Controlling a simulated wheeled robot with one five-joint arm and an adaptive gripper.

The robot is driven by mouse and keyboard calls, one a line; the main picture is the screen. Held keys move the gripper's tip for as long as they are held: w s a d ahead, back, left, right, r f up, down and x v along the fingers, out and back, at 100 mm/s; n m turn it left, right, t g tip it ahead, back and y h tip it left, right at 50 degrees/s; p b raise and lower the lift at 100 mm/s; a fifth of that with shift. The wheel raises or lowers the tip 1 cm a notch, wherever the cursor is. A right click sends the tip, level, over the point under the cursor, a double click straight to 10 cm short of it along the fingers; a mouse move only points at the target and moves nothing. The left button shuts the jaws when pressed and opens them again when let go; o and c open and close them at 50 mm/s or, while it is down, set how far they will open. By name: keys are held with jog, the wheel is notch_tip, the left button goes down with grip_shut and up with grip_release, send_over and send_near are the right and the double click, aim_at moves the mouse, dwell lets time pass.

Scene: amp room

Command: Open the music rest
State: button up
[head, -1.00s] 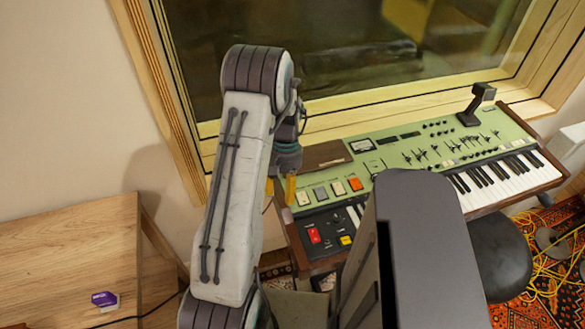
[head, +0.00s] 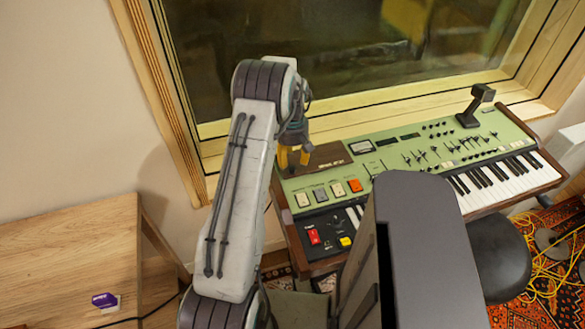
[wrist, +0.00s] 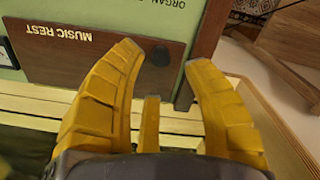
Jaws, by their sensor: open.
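The music rest (head: 328,155) is a brown wooden panel at the back left of the green keyboard (head: 380,150). It appears to lie flat with the keyboard's top. In the wrist view the music rest (wrist: 95,62) reads "MUSIC REST" upside down, and a dark round spot (wrist: 158,55) sits near its end. My gripper (head: 294,160) has yellow fingers and is over the panel's left end. In the wrist view my gripper (wrist: 165,55) is open and empty, its fingertips either side of the dark spot. I cannot tell whether they touch the panel.
A window (head: 340,60) with a wooden frame is close behind the keyboard. A black stool (head: 498,260) and yellow cables (head: 550,255) are at the right.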

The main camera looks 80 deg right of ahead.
aim_at(292, 168)
jog(key=shift+f+p, duration=0.45)
jog(key=shift+f, duration=2.2)
grip_shut()
